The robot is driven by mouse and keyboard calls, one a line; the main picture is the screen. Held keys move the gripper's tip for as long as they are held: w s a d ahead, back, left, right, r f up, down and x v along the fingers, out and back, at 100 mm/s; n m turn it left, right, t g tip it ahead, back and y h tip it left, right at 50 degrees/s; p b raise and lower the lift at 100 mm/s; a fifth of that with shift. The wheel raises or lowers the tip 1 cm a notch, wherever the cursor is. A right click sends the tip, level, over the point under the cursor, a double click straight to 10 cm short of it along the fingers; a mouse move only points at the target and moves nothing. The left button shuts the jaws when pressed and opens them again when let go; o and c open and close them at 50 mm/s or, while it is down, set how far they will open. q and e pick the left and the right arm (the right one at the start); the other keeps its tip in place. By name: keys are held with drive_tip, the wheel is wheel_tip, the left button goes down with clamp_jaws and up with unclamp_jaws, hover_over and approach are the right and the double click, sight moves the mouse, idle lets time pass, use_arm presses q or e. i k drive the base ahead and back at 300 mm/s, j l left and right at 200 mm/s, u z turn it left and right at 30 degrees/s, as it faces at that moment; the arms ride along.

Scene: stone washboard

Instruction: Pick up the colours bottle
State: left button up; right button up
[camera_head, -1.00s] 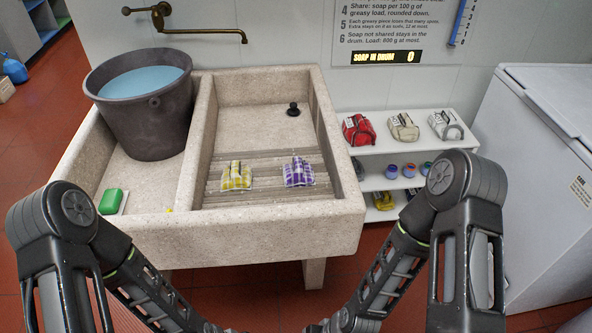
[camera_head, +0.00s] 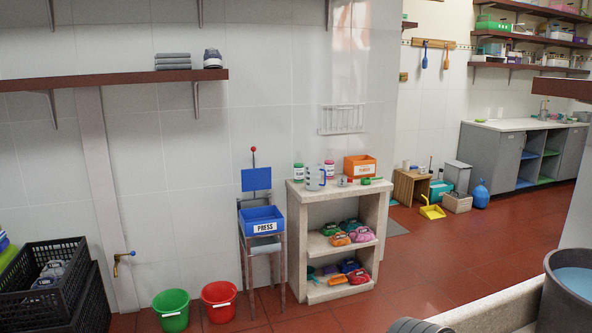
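A white bottle with a green label (camera_head: 298,173) and a white bottle with a pink label (camera_head: 329,169) stand upright on top of the stone shelf unit (camera_head: 303,198). A clear measuring jug (camera_head: 315,177) stands between them. The bottle labels are too small to read, so I cannot tell which is the colours bottle. Neither of my grippers is in view; only a dark part of my arm shows at the bottom edge.
An orange box (camera_head: 360,166) shares the unit's top; coloured bundles fill its shelves. Stone basin edge (camera_head: 486,305) and grey bucket (camera_head: 567,291) are at lower right. Red floor between is clear.

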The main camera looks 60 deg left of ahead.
sight(328, 161)
drive_tip(key=u, duration=1.85)
